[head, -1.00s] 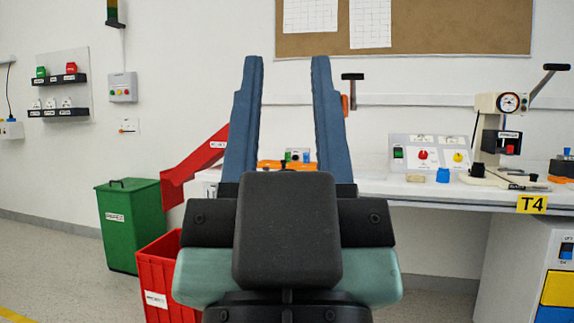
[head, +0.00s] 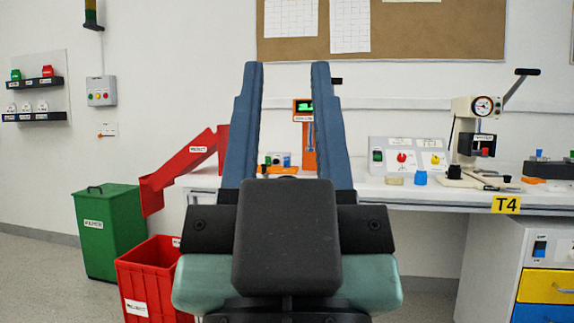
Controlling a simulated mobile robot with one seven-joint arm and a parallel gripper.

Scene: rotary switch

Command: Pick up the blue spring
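A small blue cylinder-like piece (head: 421,178) stands on the white workbench (head: 400,192), in front of a control box. It is the only small loose blue piece I can make out, but it is too small to tell whether it is a spring. My gripper (head: 287,66) rises in the middle of the head view with its two long blue fingers wide apart. Nothing is between the fingertips; the bench lies well beyond them. The blue piece is to the right of the gripper. The gripper hides part of the bench.
A tan piece (head: 395,180) sits beside the blue one. The control box (head: 405,156) is behind, a press (head: 472,135) to the right. An orange stand (head: 305,135) shows between my fingers. A red chute (head: 180,170), green bin (head: 108,235) and red bin (head: 155,285) are left.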

